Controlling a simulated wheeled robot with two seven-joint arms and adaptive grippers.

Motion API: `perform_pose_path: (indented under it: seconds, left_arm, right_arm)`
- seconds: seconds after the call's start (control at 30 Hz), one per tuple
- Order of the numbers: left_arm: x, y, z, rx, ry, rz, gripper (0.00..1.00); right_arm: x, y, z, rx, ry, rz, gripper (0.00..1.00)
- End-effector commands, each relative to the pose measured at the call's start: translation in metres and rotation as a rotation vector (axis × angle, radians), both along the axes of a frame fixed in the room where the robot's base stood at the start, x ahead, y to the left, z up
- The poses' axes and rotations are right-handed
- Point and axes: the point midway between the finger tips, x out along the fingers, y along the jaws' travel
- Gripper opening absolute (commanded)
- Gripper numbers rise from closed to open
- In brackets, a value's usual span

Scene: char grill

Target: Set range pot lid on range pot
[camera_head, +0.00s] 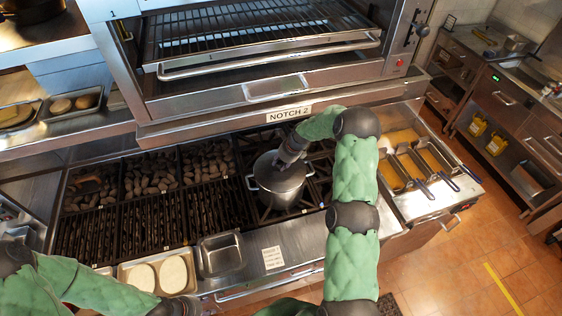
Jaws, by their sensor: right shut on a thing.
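The range pot (279,193) is a grey metal pot with side handles on the range, right of the grill grates. The grey range pot lid (268,172) is at the pot's mouth and looks roughly level; I cannot tell whether it is fully seated. My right gripper (281,163) comes in from above right and is shut on the lid at its top, where the fingers hide the knob. My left gripper (178,309) is low at the bottom edge, partly cut off, beside the tray of pale rounds; its fingers are not clear.
Charcoal and grill grates (150,225) lie left of the pot. An empty metal pan (220,254) and a tray with two pale rounds (125,274) sit at the front. Fryer baskets (408,166) stand right. A broiler (270,88) overhangs behind.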

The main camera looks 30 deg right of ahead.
Motion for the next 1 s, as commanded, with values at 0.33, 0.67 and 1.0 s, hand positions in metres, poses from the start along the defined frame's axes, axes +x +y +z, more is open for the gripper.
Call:
perform_pose_path:
  seconds: [0.33,0.67,1.0]
  left_arm:
    - [-0.0002,0.0000,0.0012,0.000,0.000,0.000,0.35]
    - [-0.0001,-0.0001,-0.0013,0.000,0.000,0.000,0.35]
    - [-0.0001,0.0000,0.0009,0.000,0.000,0.000,0.35]
  right_arm:
    - [0.0010,-0.0009,-0.0027,-0.002,-0.005,-0.001,0.00]
    - [0.0006,-0.0008,-0.0070,-0.002,-0.003,0.000,0.57]
    - [0.0005,-0.0006,-0.0042,-0.002,-0.003,0.000,0.57]
